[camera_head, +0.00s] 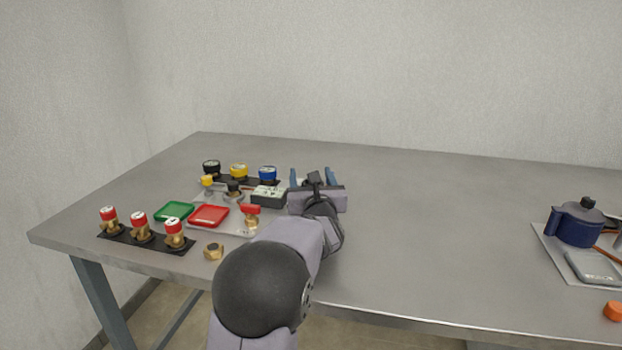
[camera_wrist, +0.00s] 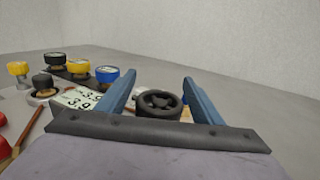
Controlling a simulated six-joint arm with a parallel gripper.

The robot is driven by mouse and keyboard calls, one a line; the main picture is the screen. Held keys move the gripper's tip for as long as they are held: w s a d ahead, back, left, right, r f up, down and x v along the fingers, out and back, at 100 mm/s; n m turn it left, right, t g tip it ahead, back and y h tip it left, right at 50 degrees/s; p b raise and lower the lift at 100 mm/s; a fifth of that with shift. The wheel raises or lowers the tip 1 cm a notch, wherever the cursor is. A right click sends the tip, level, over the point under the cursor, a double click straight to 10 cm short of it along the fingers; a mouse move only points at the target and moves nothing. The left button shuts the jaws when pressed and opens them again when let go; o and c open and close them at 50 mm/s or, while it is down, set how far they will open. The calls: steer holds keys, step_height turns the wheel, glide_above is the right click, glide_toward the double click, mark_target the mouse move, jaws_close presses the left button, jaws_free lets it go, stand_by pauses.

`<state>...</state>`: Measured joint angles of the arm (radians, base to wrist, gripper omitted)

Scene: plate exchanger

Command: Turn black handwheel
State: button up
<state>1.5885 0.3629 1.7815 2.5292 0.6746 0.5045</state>
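The black handwheel (camera_wrist: 158,102), a round spoked wheel, shows in the wrist view between the two blue fingers of my gripper (camera_wrist: 158,84). The fingers stand apart, one on each side of it, with some room on both sides; I cannot see them touch it. In the head view my gripper (camera_head: 312,177) is over the right end of the fittings group, its fingers spread and pointing to the back of the table. The handwheel cannot be made out there, behind my gripper.
Left of my gripper stand a display box (camera_head: 268,196), a black knob (camera_head: 233,187), black, yellow and blue gauges (camera_head: 239,170), a red-handled valve (camera_head: 250,214), and green (camera_head: 174,211) and red (camera_head: 209,215) trays. A blue pot (camera_head: 576,225) stands far right. The table between is clear.

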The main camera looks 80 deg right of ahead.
steer(key=shift+f, duration=0.1)
steer(key=shift+s+a, duration=0.2)
steer(key=shift+a, duration=0.25)
steer(key=shift+b+v, duration=0.45)
steer(key=shift+v, duration=2.75)
step_height(320, 180, up, 4)
steer(key=s+d+n+t+y+p, duration=0.1)
steer(key=s+n+t+y+p, duration=0.25)
steer(key=p, duration=1.05)
steer(key=shift+t+h, duration=0.35)
steer(key=shift+t, duration=0.3)
steer(key=f, duration=0.1)
steer(key=w+f, duration=0.2)
steer(key=f, duration=0.1)
steer(key=shift+w+a+f+p, duration=0.1)
steer(key=shift+w+a+p, duration=0.2)
steer(key=shift+p, duration=0.1)
steer(key=shift+p+x, duration=0.7)
steer(key=shift+x, duration=2.95)
